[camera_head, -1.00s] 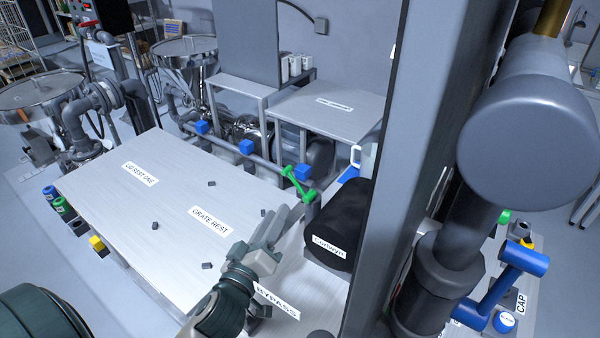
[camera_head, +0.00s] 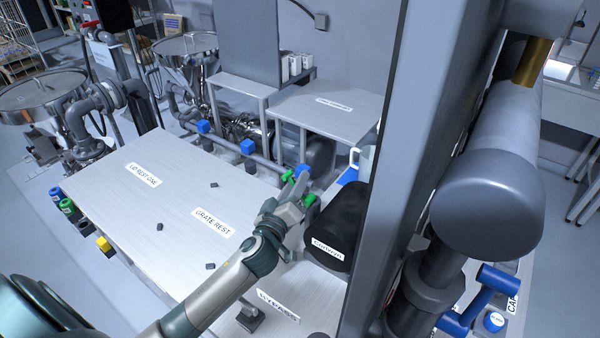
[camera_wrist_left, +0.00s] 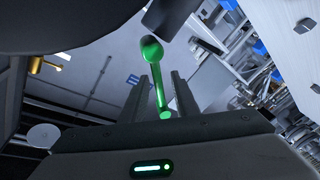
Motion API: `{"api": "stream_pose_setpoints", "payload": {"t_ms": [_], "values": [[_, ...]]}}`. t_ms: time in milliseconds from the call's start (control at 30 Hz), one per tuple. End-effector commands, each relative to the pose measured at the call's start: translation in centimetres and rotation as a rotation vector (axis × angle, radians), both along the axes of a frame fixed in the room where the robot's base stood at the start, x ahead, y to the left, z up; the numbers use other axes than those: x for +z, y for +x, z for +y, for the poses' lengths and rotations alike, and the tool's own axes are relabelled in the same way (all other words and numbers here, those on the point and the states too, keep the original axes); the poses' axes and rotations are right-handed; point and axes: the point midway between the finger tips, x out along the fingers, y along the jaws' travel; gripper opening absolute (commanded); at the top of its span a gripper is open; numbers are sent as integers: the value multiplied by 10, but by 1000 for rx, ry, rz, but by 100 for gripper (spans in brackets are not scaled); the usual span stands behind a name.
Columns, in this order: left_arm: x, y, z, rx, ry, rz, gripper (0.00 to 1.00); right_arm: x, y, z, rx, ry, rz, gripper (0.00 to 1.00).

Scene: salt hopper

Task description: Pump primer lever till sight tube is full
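A green lever (camera_head: 287,176) stands at the end of the pipe behind the table, partly hidden by my left gripper (camera_head: 297,192). In the left wrist view the green lever (camera_wrist_left: 154,52), with its rounded knob, lies between the two fingers of my left gripper (camera_wrist_left: 158,80). Gaps show on both sides of it, so the fingers are open around it and not visibly clamped. I cannot make out a sight tube. My right gripper is not in view.
A flat table (camera_head: 150,220) with label plates and small dark blocks fills the left. A black rounded body (camera_head: 337,228) sits just right of the gripper. A thick grey post (camera_head: 400,150) and a blue handle (camera_head: 480,300) stand further right. Blue valve knobs (camera_head: 247,147) line the pipe.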

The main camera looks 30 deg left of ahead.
Motion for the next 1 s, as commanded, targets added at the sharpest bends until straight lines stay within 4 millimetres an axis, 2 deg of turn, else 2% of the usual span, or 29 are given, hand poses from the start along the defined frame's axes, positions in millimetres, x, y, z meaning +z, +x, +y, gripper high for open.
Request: {"api": "stream_pose_setpoints", "payload": {"t_ms": [200,600,633,733,1000], "values": [[1,23,3,0,1,0,28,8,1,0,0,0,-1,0],[-1,28,3,-1,0,1,28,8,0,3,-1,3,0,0],[-1,28,3,-1,0,1,25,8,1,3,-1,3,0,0],[-1,28,3,-1,0,1,1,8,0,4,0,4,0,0],[-1,28,3,0,0,1,0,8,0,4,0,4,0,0]]}}
